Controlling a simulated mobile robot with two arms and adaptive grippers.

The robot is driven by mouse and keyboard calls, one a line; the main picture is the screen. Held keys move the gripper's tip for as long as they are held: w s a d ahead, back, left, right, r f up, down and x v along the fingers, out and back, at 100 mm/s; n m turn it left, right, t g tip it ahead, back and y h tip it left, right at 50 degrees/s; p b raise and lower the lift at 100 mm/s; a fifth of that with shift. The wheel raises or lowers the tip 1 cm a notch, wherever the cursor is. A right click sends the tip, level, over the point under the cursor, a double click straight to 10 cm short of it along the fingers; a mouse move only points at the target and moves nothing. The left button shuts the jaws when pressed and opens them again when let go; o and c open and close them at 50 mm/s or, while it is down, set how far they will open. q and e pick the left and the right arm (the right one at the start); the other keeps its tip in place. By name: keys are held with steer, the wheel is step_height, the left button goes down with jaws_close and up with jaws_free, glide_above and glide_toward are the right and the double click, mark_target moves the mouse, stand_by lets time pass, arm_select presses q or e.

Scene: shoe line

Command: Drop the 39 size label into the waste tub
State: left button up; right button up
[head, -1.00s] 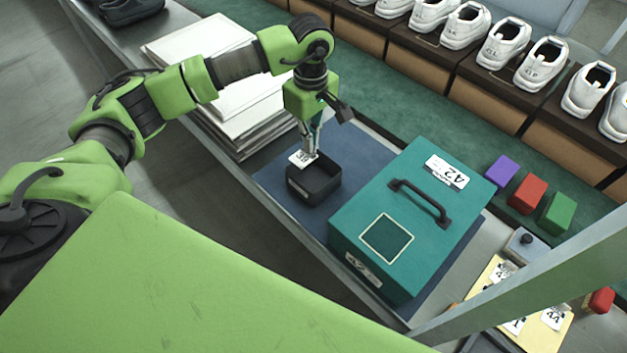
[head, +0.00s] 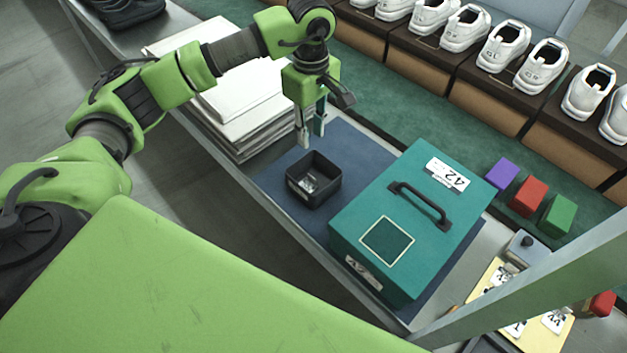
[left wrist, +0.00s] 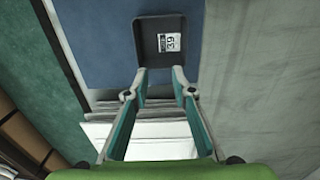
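The 39 size label (left wrist: 170,42) is a small white tag with black print. It lies inside the black waste tub (left wrist: 146,26), on the floor of it. In the head view the tub (head: 327,168) stands on the blue mat, with the label (head: 308,185) showing inside. My left gripper (head: 312,138) is above and just behind the tub. In the left wrist view its two fingers (left wrist: 159,75) are spread apart with nothing between them. My right gripper is not in view.
A teal box (head: 377,207) with a black handle and 42 labels stands right of the tub. A stack of white sheets or boxes (head: 236,118) is to its left. Purple (head: 502,173), red (head: 529,195) and green (head: 558,213) blocks and white shoes (head: 503,45) are beyond.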

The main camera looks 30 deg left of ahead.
arm_select(q)
step_height(320, 180, up, 8)
stand_by(0.5)
